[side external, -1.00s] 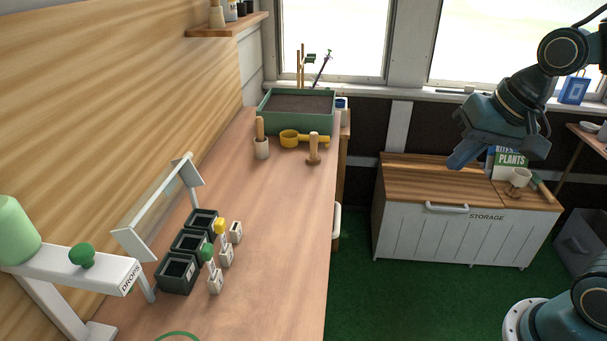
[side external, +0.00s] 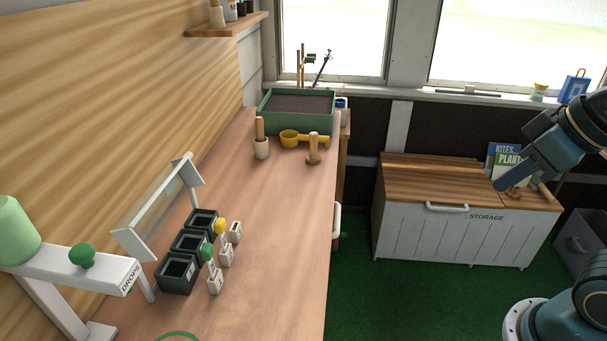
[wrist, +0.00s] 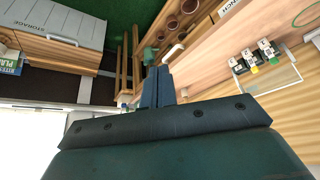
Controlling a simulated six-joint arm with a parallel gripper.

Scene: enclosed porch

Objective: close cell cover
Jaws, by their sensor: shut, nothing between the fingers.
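The cell cover (side external: 160,196) is a clear panel with white end pieces. It stands raised and tilted behind a row of three dark square cells (side external: 190,243) on the bench, so the cells are uncovered from above. A clear, pale-edged panel (wrist: 284,80), which looks like the cover, also shows at the right of the wrist view. My gripper (side external: 504,185) is far to the right of the cover, in the air in front of the storage chest. Its fingers (wrist: 157,72) are together and empty in the wrist view.
Small white blocks (side external: 226,257), some with green or yellow tops, stand right beside the cells. A white drops stand (side external: 70,262) with a green knob is at the left. A yellow scoop (side external: 290,138) and green planter (side external: 296,112) are farther back. The bench's right side is clear.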

